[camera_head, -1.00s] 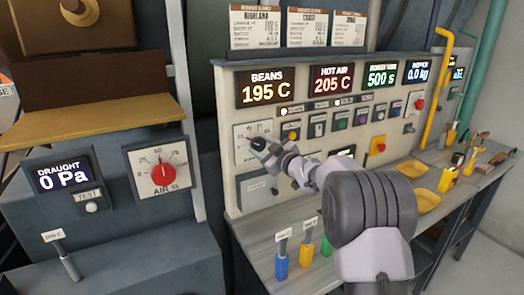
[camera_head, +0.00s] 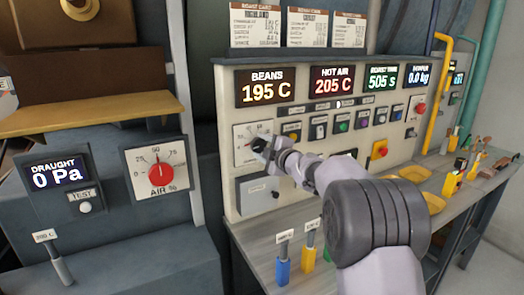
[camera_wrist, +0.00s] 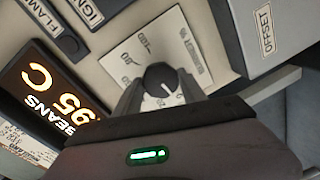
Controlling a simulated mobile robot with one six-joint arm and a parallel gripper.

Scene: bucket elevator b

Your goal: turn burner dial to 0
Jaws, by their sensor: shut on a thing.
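The burner dial (camera_wrist: 160,76) is a dark round knob on a white scale plate (camera_wrist: 178,35), seen in the wrist view. My gripper (camera_wrist: 158,88) has one finger on each side of the knob and is shut on it. A short light mark shows on the knob's face; it points toward the lower right in that picture, and the small scale figures there are hard to read. In the head view my gripper (camera_head: 260,148) is at the dial's plate (camera_head: 245,133) on the cream panel and hides the knob.
Buttons and switches (camera_head: 320,128) sit close to the right of the dial, under lit displays (camera_head: 266,88). An OFFSET box (camera_head: 258,194) juts out just below. A bench (camera_head: 262,240) with coloured tools lies lower. A red air dial (camera_head: 160,174) is at left.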

